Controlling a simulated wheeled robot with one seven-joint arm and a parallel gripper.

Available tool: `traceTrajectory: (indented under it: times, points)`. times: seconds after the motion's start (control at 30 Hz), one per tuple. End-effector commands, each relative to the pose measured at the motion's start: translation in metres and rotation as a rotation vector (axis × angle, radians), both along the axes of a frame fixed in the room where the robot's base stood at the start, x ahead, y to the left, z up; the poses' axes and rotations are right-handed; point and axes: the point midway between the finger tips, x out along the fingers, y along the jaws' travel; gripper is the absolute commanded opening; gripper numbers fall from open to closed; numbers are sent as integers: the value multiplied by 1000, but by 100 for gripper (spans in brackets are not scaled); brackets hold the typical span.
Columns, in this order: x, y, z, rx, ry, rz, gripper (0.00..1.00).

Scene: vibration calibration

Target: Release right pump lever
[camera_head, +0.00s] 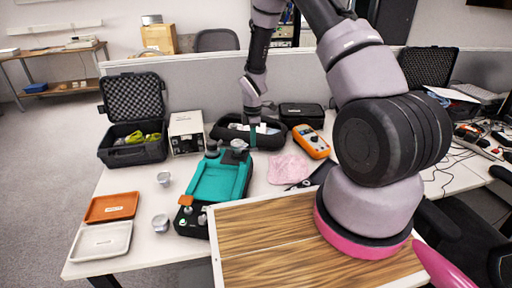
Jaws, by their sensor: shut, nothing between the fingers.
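The calibration device (217,180) lies on the white table, with a black body and a teal top. At its far end are small grey and dark knob-like parts; the right one (239,144) is probably the right pump lever, but it is too small to tell its position. My gripper (253,144) points down just right of this part, with its fingers shut and empty. I cannot tell whether the fingers touch the lever. An orange block (186,200) and a green light (183,222) show at the device's near left.
A black pouch (222,133) lies close behind my gripper. An orange multimeter (311,141) and a pink cloth (289,168) lie to the right. An open black case (133,118), a white box (187,133), two trays (112,207) and metal weights (160,222) stand left.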

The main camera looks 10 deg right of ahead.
Motion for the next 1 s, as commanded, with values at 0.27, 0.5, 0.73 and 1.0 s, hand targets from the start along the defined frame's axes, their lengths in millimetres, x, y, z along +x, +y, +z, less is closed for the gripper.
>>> traceTrajectory:
  times: [0.27, 0.5, 0.73, 1.0]
  points:
    - [-20, -4, 0, -1, 1, -281, 0]
    - [-26, -4, 2, 1, -1, -399, 0]
    - [-26, -4, 22, 1, -1, -396, 0]
    - [-26, -4, 50, 1, -2, -395, 0]
